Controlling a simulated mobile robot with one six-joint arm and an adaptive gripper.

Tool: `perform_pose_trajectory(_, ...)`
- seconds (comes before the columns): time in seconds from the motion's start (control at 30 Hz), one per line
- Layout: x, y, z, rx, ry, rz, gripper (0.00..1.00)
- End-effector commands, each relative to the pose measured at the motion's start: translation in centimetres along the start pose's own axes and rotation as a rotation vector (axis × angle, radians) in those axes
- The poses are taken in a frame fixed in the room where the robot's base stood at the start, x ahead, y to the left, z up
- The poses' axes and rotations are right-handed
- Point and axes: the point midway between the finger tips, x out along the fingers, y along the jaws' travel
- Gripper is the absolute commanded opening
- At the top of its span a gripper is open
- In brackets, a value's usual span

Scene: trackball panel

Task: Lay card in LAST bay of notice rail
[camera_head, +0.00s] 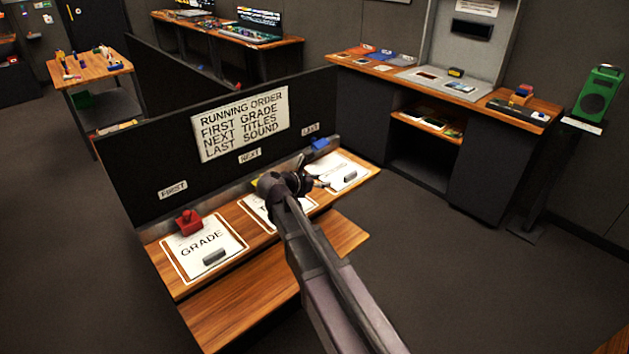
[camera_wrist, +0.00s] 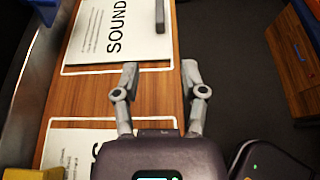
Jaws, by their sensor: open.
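The SOUND card (camera_wrist: 100,32), white with a grey grip block (camera_wrist: 160,15), lies flat on the wooden rail in the bay under the LAST label (camera_head: 310,129). In the wrist view its near edge shows just inside the white bay outline (camera_wrist: 115,69). The card also shows in the head view (camera_head: 338,168). My gripper (camera_wrist: 160,80) is open and empty, its fingertips apart from the card and its block, near the bay's near edge. The card's far end is cut off in the wrist view. In the head view my gripper (camera_head: 318,183) partly covers the card's near side.
The middle card (camera_head: 258,207) is partly hidden by my arm. A blue block (camera_head: 320,143) stands behind the LAST bay. The black panel (camera_head: 130,175) rises behind the rail; open floor lies right.

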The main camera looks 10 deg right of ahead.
Motion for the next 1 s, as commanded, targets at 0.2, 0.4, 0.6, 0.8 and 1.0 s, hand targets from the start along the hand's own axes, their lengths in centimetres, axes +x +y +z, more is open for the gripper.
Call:
perform_pose_trajectory(0.2, 0.0, 0.0, 0.0, 0.0, 0.0, 0.0, 0.55)
perform_pose_trajectory(0.4, 0.1, 0.0, 0.0, 0.003, 0.002, -0.001, 0.55)
perform_pose_trajectory(0.6, 0.6, -1.5, -0.6, 0.091, 0.048, -0.023, 0.55)
perform_pose_trajectory(0.8, 1.8, -5.3, -2.6, 0.352, 0.178, -0.102, 0.55)
perform_pose_trajectory(1.0, 2.6, -10.2, -5.6, 0.734, 0.345, -0.264, 0.55)
